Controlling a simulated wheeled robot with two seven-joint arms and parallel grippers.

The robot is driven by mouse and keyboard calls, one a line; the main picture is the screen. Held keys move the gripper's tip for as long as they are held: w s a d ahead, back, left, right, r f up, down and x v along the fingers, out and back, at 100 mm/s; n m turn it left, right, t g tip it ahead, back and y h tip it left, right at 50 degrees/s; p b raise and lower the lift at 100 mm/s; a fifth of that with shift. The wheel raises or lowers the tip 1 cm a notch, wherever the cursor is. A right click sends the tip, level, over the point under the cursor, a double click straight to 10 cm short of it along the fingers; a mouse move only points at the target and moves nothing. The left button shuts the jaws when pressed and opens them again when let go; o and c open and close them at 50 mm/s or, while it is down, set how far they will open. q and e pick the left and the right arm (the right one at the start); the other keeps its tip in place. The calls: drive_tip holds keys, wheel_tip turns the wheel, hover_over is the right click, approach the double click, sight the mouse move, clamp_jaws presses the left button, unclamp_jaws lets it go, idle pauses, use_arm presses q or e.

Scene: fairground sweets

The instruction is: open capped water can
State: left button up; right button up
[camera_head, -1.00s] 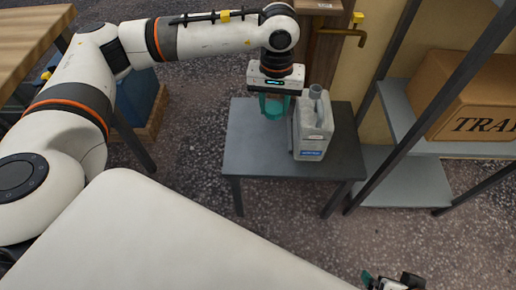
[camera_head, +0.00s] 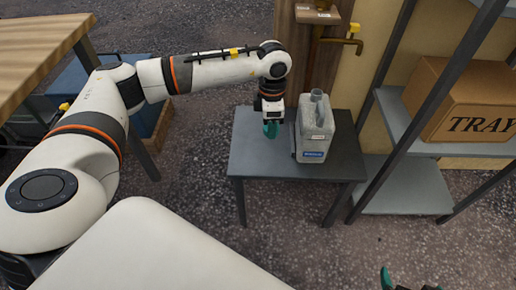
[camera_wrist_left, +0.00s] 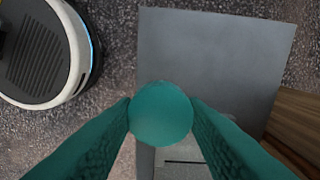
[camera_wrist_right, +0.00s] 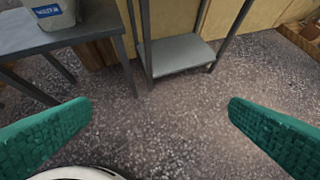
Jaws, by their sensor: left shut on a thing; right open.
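The grey water can (camera_head: 314,138) stands upright on the small dark table, with a blue label low on its front. Its neck (camera_head: 317,95) at the top shows no cap on it. My left gripper (camera_head: 271,129) is above the table, just left of the can and apart from it. In the left wrist view it is shut on a round teal cap (camera_wrist_left: 161,113), held between both fingertips. My right gripper (camera_wrist_right: 160,112) is open and empty, away from the table. The can's lower part also shows in the right wrist view (camera_wrist_right: 50,14).
The dark table (camera_head: 256,160) is clear left of the can. A grey metal shelf (camera_head: 400,185) with a cardboard box (camera_head: 465,100) stands to the right. A brass tap (camera_head: 345,41) is on the wooden post behind. A wooden worktop (camera_head: 40,45) is at far left.

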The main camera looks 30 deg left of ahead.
use_arm(q)
drive_tip(key=w+a+f+n, duration=0.1)
drive_tip(key=a+f+n, duration=0.3)
drive_tip(key=n, duration=0.6)
drive_tip(key=n+b, duration=0.3)
hover_over(257, 153)
wheel_tip(257, 153, down, 6)
drive_tip(key=shift+f, duration=0.15)
wheel_tip(257, 153, down, 4)
drive_tip(key=shift+b, duration=0.45)
drive_tip(key=shift+f, duration=0.2)
use_arm(e)
drive_tip(key=w+a+r+t+y, duration=0.1)
drive_tip(key=w+a+r+t, duration=0.1)
drive_tip(key=r+t, duration=0.3)
drive_tip(key=w+a+r+t+y, duration=0.1)
drive_tip(key=w+r+t, duration=0.3)
drive_tip(key=r, duration=0.4)
drive_tip(key=shift+w+a+n+t+y, duration=0.35)
drive_tip(key=shift+t+y, duration=0.25)
drive_tip(key=shift+t, duration=0.2)
drive_tip(key=shift+s, duration=0.1)
use_arm(q)
drive_tip(key=shift+f, duration=0.15)
drive_tip(key=o, duration=1.1)
use_arm(e)
drive_tip(key=shift+r, duration=0.2)
